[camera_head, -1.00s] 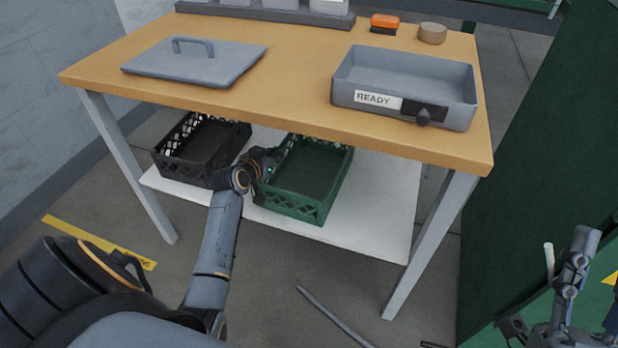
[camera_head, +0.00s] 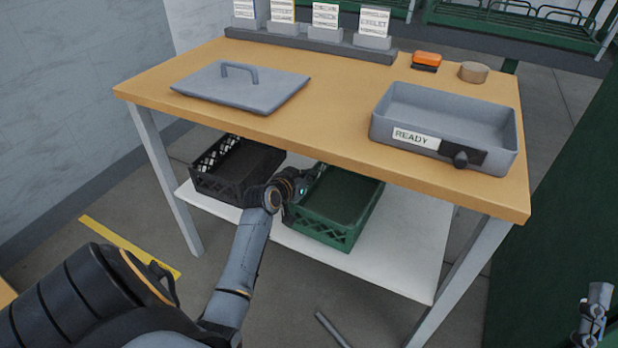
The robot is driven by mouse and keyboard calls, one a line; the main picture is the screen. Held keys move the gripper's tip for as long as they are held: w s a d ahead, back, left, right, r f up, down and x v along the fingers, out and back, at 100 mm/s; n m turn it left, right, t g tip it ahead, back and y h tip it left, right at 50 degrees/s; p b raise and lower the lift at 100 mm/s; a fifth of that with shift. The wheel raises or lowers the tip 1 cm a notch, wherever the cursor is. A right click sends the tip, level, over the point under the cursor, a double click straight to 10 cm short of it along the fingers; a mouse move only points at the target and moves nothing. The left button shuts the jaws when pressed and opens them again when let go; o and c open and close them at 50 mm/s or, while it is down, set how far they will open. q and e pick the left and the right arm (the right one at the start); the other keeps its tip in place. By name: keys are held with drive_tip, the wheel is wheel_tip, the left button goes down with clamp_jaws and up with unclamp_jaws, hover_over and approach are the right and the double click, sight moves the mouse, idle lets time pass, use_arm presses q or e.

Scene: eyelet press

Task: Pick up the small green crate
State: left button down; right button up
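The small green crate (camera_head: 340,235) stands on the white lower shelf (camera_head: 405,250) under the wooden table. It is open-topped, with lattice walls, and looks empty. My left arm reaches in from the lower left. My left gripper (camera_head: 304,186) is at the crate's left rim, close to the far left corner under the tabletop edge. The fingers are small and dark there, and I cannot tell whether they are open or closed on the rim.
A black crate (camera_head: 235,170) stands just left of the green one. The tabletop (camera_head: 330,115) overhangs both. On it are a grey lid (camera_head: 240,92), a grey bin marked READY (camera_head: 440,108), an orange-and-black block (camera_head: 427,59) and a tan roll (camera_head: 473,72). Table legs flank the shelf.

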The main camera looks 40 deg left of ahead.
wheel_tip(320, 180, down, 15)
drive_tip(key=w+d+g+h+p, duration=0.1)
drive_tip(key=d+g+h+p, duration=0.2)
drive_tip(key=g, duration=0.7)
use_arm(q)
drive_tip(key=s+d+r+p, duration=0.4)
drive_tip(key=s+d+r, duration=0.2)
drive_tip(key=s+r, duration=0.5)
drive_tip(key=shift+v, duration=0.75)
use_arm(e)
drive_tip(key=s+d+f+m+g+h, duration=0.1)
drive_tip(key=s+d+f+g+h, duration=0.2)
drive_tip(key=s+f+g, duration=0.6)
drive_tip(key=s+d+f, duration=0.1)
drive_tip(key=s, duration=0.4)
drive_tip(key=shift+f+g, duration=0.3)
drive_tip(key=shift+g, duration=0.1)
use_arm(q)
drive_tip(key=shift+d, duration=0.25)
use_arm(e)
drive_tip(key=shift+d, duration=0.1)
